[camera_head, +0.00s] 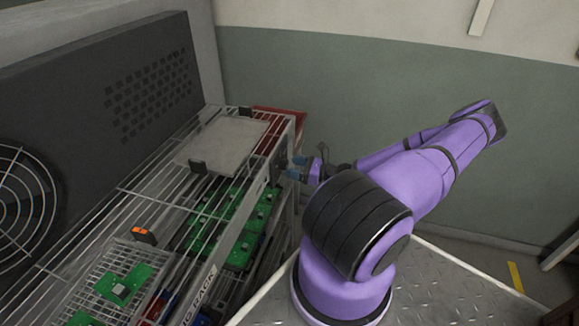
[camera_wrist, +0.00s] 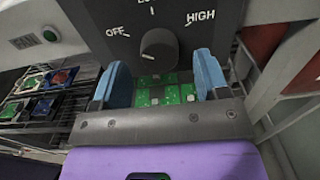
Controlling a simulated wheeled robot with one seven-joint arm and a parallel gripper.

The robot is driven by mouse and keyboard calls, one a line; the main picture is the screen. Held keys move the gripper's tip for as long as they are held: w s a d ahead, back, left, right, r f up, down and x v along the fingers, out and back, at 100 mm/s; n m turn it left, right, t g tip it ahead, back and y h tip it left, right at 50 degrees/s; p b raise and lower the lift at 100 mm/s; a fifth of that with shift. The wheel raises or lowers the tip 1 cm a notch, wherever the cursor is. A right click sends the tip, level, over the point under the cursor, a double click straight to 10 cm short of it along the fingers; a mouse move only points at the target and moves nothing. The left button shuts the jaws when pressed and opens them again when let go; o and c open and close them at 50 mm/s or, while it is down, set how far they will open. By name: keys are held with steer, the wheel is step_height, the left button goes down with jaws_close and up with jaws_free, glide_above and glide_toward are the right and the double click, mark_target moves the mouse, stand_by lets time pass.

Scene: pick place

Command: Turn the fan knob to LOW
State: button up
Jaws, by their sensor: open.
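The fan knob (camera_wrist: 159,49) is a dark round dial on a dark panel (camera_wrist: 95,22) in the wrist view. White labels around it read OFF at left, HIGH at right and a partly cut-off word at the top. The knob's light mark seems to point toward the lower left, but this is small. My gripper (camera_wrist: 159,80) is open, with one blue finger on each side and just below the knob, and nothing between them. In the head view my gripper (camera_head: 301,169) is at the right end of the wire rack; the knob is hidden there.
A wire rack (camera_head: 150,197) holds green circuit boards (camera_head: 240,215) and a grey flat panel (camera_head: 222,140). A large dark fan unit (camera_head: 100,75) with a round grille stands at left. An orange-topped item (camera_head: 144,235) sits on the rack. White rack posts (camera_wrist: 270,65) stand close at right.

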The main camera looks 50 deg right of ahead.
steer(key=shift+x, duration=1.05)
steer(key=c, duration=0.9)
steer(key=shift+m, duration=0.3)
steer(key=m, duration=1)
steer(key=shift+m, duration=0.7)
